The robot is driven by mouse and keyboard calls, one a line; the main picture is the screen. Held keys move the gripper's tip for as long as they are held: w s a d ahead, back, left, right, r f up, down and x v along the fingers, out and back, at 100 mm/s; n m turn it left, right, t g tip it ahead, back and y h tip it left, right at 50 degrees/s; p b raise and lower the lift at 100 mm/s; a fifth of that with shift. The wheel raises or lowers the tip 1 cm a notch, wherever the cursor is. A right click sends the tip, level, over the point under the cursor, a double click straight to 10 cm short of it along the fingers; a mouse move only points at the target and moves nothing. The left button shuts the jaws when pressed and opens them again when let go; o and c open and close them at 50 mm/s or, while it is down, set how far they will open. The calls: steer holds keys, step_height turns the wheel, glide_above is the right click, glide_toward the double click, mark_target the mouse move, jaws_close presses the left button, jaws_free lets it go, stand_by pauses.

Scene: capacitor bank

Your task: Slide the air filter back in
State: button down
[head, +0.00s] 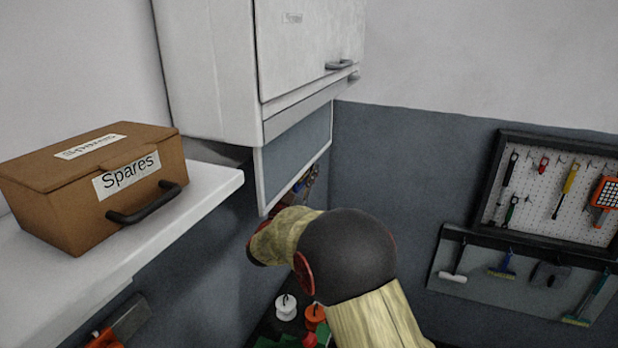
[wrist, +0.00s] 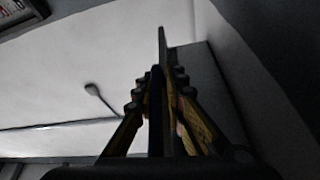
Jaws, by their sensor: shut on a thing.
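The air filter (head: 293,158), a blue-grey panel in a thin pale frame, sits under the white cabinet (head: 212,75), with most of its face showing below the cabinet's bottom edge. My gripper (head: 303,188) is at the filter's lower right edge, partly hidden behind my arm and the filter. In the wrist view my gripper (wrist: 166,92) is shut on the filter (wrist: 162,48), which shows edge-on as a thin dark plate between the fingers. The slot is hidden from both views.
A brown Spares box (head: 95,185) stands on a white shelf (head: 190,200) at left. A pegboard (head: 560,190) with tools hangs on the right wall. White and orange spools (head: 286,306) sit below my arm. Open space lies between my arm and the pegboard.

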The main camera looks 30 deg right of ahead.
mark_target(297, 150)
step_height(297, 150, up, 13)
steer(key=shift+s+d+r+p, duration=0.1)
steer(key=shift+p, duration=0.5)
steer(key=c, duration=1.9)
jaws_free()
steer(key=shift+s+d, duration=0.1)
steer(key=shift+s, duration=0.05)
steer(key=shift+f, duration=0.2)
steer(key=shift+a+f, duration=0.1)
steer(key=shift+a, duration=0.25)
steer(key=v, duration=1.1)
steer(key=shift+s+a, duration=0.1)
steer(key=shift+a, duration=0.1)
